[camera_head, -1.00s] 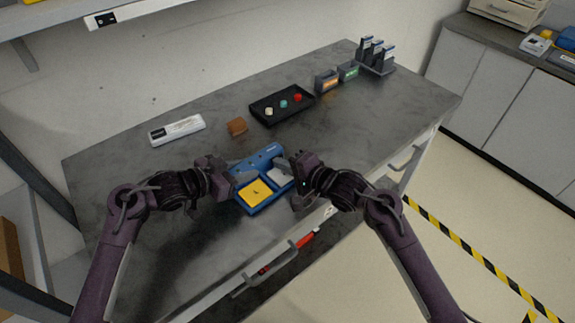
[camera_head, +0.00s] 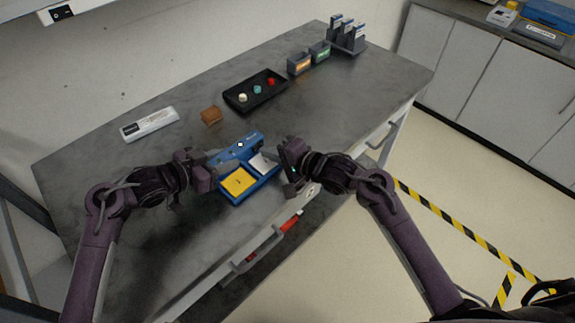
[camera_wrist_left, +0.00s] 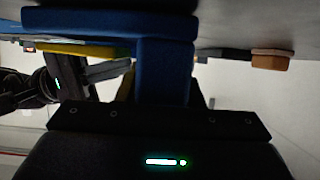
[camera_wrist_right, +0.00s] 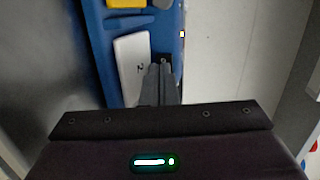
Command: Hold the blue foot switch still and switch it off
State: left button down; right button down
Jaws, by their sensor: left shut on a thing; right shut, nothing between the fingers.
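The blue foot switch (camera_head: 268,180) lies near the table's front edge, with a yellow pedal (camera_head: 237,182) and a white pedal (camera_head: 262,163). My left gripper (camera_head: 224,156) is shut on the switch's blue body at its left end; blue body (camera_wrist_left: 165,70) fills the space between the fingers in the left wrist view. My right gripper (camera_head: 277,160) is shut and empty at the right end. In the right wrist view its closed fingertips (camera_wrist_right: 158,66) are beside the white pedal (camera_wrist_right: 133,65), over a dark spot in the blue body; contact cannot be told.
Behind are a brown block (camera_head: 211,115), a white labelled box (camera_head: 149,125) and a black tray (camera_head: 255,103) with three coloured knobs. Small labelled bins (camera_head: 299,64) and upright holders (camera_head: 346,36) stand at the far end. A drawer handle (camera_head: 255,250) is below the front edge.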

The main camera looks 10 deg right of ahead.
pick_arm(q)
jog(key=shift+w+a, duration=0.1)
jog(key=shift+a, duration=0.1)
pick_arm(e)
jog(key=s+d+r, duration=0.3)
jog(key=s+d, duration=0.2)
jog(key=s, duration=0.5)
jog(key=shift+s, duration=0.2)
jog(key=d, duration=0.1)
jog(key=w+d, duration=0.1)
jog(key=d, duration=0.1)
jog(key=shift+w+d, duration=0.1)
jog(key=shift+w, duration=0.05)
pick_arm(q)
jog(key=shift+f, duration=0.1)
pick_arm(e)
jog(key=x, duration=0.8)
jog(key=r+x, duration=0.1)
jog(key=x, duration=0.4)
jog(key=shift+w, duration=0.15)
jog(key=shift+w+a, duration=0.35)
jog(key=shift+a, duration=0.05)
